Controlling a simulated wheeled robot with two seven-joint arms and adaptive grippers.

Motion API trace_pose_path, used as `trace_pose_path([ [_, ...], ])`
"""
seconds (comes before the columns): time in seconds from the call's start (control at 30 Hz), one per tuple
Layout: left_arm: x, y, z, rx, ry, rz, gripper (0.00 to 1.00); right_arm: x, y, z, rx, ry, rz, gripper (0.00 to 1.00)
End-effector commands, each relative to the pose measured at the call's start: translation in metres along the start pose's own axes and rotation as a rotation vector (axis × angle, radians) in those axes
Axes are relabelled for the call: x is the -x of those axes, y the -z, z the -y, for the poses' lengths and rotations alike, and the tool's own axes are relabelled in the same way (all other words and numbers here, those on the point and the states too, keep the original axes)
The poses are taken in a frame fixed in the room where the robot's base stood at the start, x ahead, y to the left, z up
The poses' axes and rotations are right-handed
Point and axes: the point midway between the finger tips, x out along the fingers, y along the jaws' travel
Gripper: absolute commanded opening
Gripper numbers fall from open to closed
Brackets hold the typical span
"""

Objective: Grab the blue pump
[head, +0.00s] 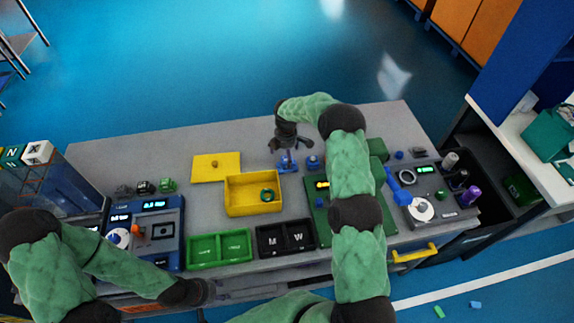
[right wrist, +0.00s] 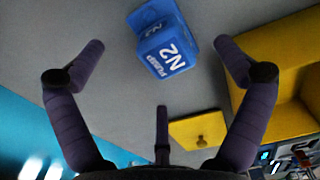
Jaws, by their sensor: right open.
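The blue pump (right wrist: 165,58), a small block with white lettering reading N2 and PUMP, lies ahead of my right gripper (right wrist: 158,43) in the right wrist view. The gripper's fingers are spread wide to either side of the pump, with a gap on both sides and no visible contact. In the head view my right gripper (head: 289,142) hangs over the back middle of the table, just above a blue piece (head: 287,165) that it partly covers. My left arm's dark end (head: 190,292) is low at the front left; its fingers cannot be made out.
A yellow box (head: 238,207) and its flat yellow lid (head: 205,166) are left of the pump. Another small blue piece (head: 313,162) sits close on its right. Green trays (head: 219,263) and black trays (head: 262,254) line the front edge. The table's back left is clear.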

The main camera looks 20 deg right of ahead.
Motion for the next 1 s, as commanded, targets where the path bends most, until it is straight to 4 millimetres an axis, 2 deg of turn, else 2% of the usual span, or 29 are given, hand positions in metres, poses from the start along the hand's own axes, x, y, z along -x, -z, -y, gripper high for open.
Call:
trace_pose_path([
  [0.4,-0.004,0.0,0.001,0.0,0.0,0.0,0.4,-0.048,-0.002,-0.003,0.0,-0.001,0.0,1.0],
  [0.7,-0.004,0.0,0.001,0.0,0.0,0.0,0.4,-0.052,-0.003,-0.003,-0.001,-0.002,0.0,1.0],
  [0.73,-0.004,0.0,0.001,0.0,0.0,0.0,0.4,-0.052,-0.003,-0.003,0.0,-0.002,0.0,0.97],
  [0.77,-0.004,0.0,0.001,0.0,0.0,0.0,0.4,-0.052,-0.003,-0.003,0.0,-0.001,0.0,0.89],
  [1.0,-0.004,0.0,0.001,0.0,0.0,0.0,0.4,-0.052,-0.002,-0.003,0.0,-0.001,0.0,0.21],
])
